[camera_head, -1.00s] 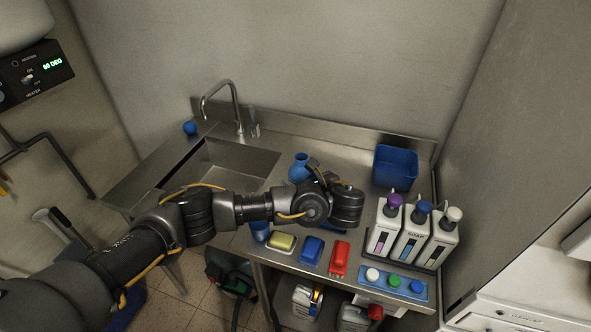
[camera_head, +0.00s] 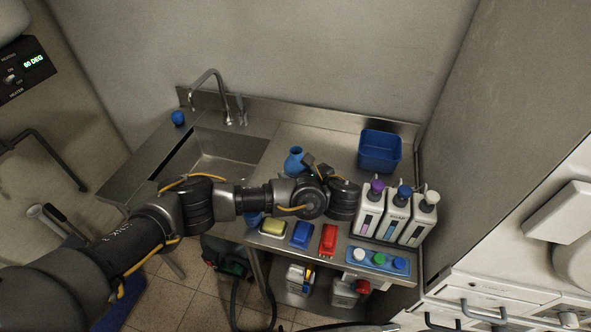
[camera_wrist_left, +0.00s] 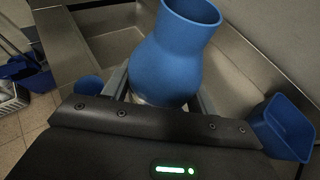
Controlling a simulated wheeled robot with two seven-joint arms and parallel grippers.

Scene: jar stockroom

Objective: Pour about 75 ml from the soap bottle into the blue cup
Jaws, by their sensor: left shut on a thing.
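The soap bottle appears to be the blue round-bodied vessel with a wide open neck (camera_head: 294,161); no label shows on it. It stands about upright by the sink's right edge. My left gripper (camera_head: 308,167) is shut on it. In the left wrist view the bottle (camera_wrist_left: 165,65) sits between the fingers, its lower part hidden by the gripper body. I cannot see any liquid inside. The blue cup (camera_head: 255,219) is at the counter's front, mostly hidden under my left arm. It also shows in the left wrist view (camera_wrist_left: 88,85), left of the bottle. My right gripper is not seen.
A blue bin (camera_head: 380,152) stands at the back right. Several pump dispensers (camera_head: 398,218) stand right of my wrist, one marked SOAP. Yellow (camera_head: 272,228), blue (camera_head: 301,234) and red (camera_head: 328,240) items line the front edge. The sink (camera_head: 215,155) lies left.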

